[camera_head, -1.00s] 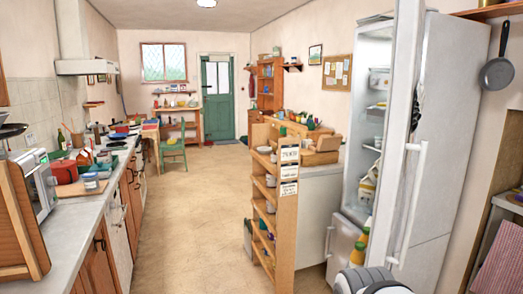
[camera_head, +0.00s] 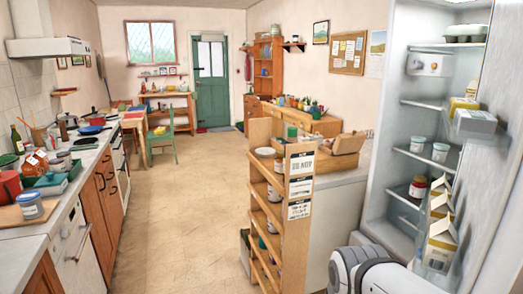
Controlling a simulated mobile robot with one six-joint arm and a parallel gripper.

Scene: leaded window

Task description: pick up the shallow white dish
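A small white dish-like thing (camera_head: 265,152) lies on top of the open wooden shelf unit (camera_head: 283,210), in the middle of the view. It is small in the picture, and I cannot tell for sure that it is the shallow white dish. More pale crockery sits on the shelves below, partly hidden by the unit's side panel. Part of my arm shows at the bottom right, in front of the fridge. My gripper is not in view.
The open fridge (camera_head: 400,190) with cartons and tubs stands close on the right. A counter (camera_head: 30,238) with a red pot and jars runs along the left.

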